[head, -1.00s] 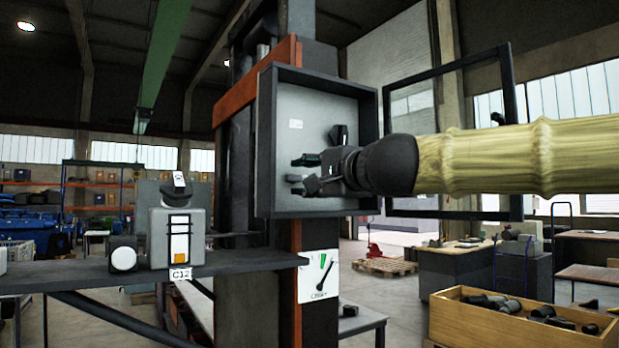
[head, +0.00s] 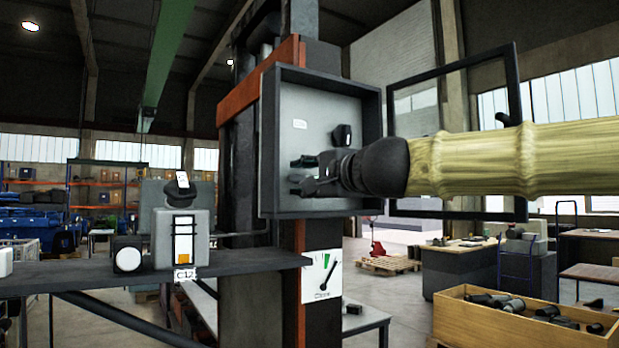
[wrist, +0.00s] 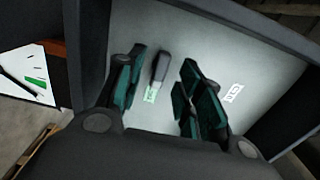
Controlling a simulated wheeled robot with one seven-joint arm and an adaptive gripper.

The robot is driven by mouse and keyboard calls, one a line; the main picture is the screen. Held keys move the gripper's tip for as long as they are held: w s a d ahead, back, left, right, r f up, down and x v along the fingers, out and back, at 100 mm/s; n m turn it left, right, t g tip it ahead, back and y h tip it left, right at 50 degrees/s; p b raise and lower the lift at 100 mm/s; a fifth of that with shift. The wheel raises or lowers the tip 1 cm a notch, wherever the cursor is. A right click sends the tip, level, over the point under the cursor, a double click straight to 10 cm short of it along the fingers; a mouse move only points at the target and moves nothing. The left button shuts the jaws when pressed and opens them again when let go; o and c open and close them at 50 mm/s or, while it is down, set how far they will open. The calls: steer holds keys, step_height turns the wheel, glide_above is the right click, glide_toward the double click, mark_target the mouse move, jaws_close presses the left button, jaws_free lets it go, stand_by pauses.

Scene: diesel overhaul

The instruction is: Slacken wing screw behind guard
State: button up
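The wing screw shows in the wrist view as a dark, elongated upright piece (wrist: 160,68) on the pale back panel, with a small green label beside it. In the head view I cannot make it out clearly among the fingers. My gripper (head: 304,173) reaches from the right into the open grey box (head: 268,150). In the wrist view its teal-padded fingers (wrist: 160,92) are apart, one on each side of the screw, with visible gaps. I cannot tell how deep the fingertips reach around it. The framed guard (head: 450,66) stands swung out to the right of the box.
The box walls surround my gripper closely. A dial plate (head: 321,277) with a green sector is below the box. A shelf with a small device (head: 182,235) is at left. A wooden crate of dark parts (head: 455,326) stands at lower right.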

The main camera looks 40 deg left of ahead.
steer(key=shift+x, duration=0.95)
steer(key=shift+c, duration=0.4)
jaws_close()
steer(key=n, duration=0.4)
steer(key=shift+n, duration=0.4)
steer(key=n+b, duration=0.1)
steer(key=n, duration=0.3)
steer(key=shift+d+n+b, duration=0.1)
steer(key=shift+n+b, duration=0.3)
